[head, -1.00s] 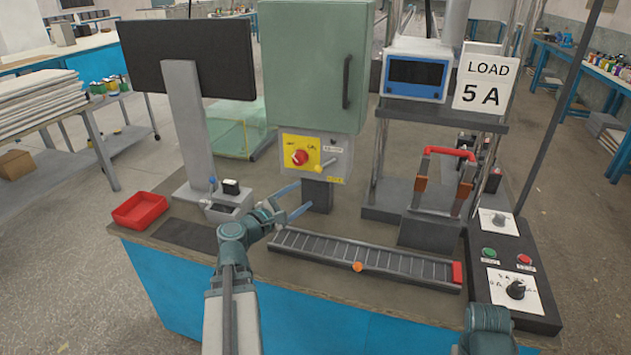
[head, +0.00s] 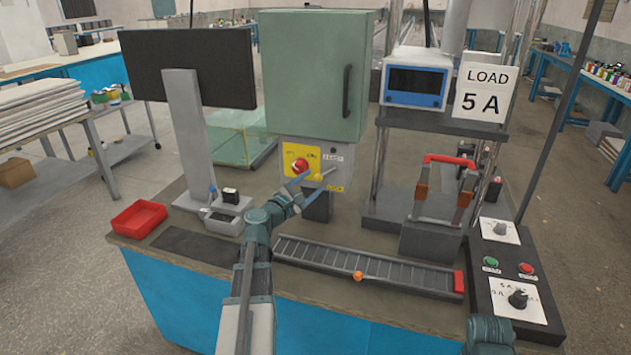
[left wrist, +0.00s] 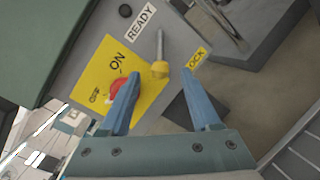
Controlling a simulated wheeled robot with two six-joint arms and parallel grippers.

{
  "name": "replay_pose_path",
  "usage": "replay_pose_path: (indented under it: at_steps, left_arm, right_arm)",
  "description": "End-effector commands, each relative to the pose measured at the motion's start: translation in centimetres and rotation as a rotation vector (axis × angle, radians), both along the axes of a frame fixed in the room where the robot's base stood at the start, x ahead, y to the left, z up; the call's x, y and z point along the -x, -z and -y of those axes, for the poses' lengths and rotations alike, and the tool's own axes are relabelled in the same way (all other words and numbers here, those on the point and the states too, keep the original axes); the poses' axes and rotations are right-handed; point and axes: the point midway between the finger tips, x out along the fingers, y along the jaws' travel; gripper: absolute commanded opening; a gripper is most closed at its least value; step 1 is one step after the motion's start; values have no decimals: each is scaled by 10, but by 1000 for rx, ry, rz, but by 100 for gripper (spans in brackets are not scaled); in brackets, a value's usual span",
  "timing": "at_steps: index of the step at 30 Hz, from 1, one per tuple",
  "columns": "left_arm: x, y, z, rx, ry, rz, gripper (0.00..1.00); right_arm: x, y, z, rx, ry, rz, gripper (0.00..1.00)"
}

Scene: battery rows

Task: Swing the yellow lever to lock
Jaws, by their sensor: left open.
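The yellow lever (head: 319,177) is on the front of a grey switch box (head: 338,158) under the green cabinet. In the left wrist view its yellow knob (left wrist: 160,69) has a thin grey rod running up towards the white READY label (left wrist: 141,22). The yellow LOCK label (left wrist: 198,58) is to the right of the knob, partly cut by the finger. My left gripper (head: 311,182) is open in front of the box. In the left wrist view the knob appears between its blue fingertips (left wrist: 160,76); I see no grip on it. My right gripper's fingers are out of view.
A red rotary switch (head: 300,165) on a yellow ON plate is just left of the lever, partly behind a finger in the wrist view. The green cabinet (head: 310,75) stands directly above. A ribbed dark rail (head: 370,265) lies in front on the bench.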

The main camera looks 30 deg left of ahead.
Motion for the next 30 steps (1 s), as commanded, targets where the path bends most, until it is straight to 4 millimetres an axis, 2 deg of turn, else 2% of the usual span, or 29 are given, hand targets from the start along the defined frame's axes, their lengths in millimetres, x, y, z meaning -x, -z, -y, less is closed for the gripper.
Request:
replay_pose_path:
  at_steps: [1, 6, 18, 28, 29, 30]
  left_arm:
    - [-9, 0, -1, 0, 1, 0, 64]
    - [-23, 0, 0, 0, 1, 0, 64]
    - [-27, 0, 0, 0, 0, 0, 64]
    - [-27, 0, 0, 0, 0, 0, 4]
    - [-27, 0, 0, 0, 0, 0, 0]
    - [-27, 0, 0, 0, 0, 0, 0]
  right_arm:
    - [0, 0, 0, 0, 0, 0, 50]
    - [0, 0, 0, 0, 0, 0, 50]
    - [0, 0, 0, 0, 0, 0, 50]
    - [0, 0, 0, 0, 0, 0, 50]
    - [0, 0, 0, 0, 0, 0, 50]
    - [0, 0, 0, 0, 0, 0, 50]
